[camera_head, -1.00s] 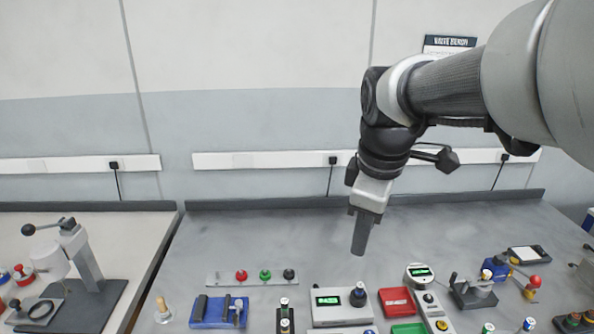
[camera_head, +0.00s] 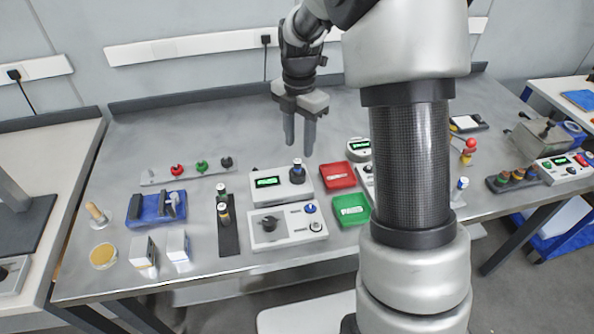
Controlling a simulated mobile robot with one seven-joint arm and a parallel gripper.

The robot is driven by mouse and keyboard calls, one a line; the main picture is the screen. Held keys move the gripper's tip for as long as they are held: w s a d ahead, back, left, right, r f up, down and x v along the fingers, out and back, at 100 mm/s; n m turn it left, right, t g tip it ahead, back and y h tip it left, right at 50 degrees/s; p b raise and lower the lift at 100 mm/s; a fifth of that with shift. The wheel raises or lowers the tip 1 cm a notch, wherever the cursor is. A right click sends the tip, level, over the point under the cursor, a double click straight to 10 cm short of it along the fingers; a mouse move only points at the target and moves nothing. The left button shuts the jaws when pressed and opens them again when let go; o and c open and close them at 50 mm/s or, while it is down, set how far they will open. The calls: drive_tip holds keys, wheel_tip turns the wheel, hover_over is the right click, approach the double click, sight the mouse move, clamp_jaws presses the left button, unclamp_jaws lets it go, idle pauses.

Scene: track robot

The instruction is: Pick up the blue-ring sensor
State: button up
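My gripper (camera_head: 299,146) points down above the back middle of the grey bench, its two fingers apart with nothing between them. A small upright cylinder with a blue band (camera_head: 462,185) stands at the right, just past my arm; it looks like the blue-ring sensor, but is too small to be sure.
A red tray (camera_head: 337,176) and a green tray (camera_head: 351,210) lie right of the readout box. A white control box (camera_head: 287,232) is in front. A blue fixture (camera_head: 156,208) stands left. My arm hides part of the bench's right half.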

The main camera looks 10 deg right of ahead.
sight(297, 161)
drive_tip(key=f, duration=0.7)
drive_tip(key=shift+w+a+f+b, duration=0.1)
drive_tip(key=shift+w+f+b, duration=0.1)
drive_tip(key=shift+f+b, duration=0.15)
clamp_jaws()
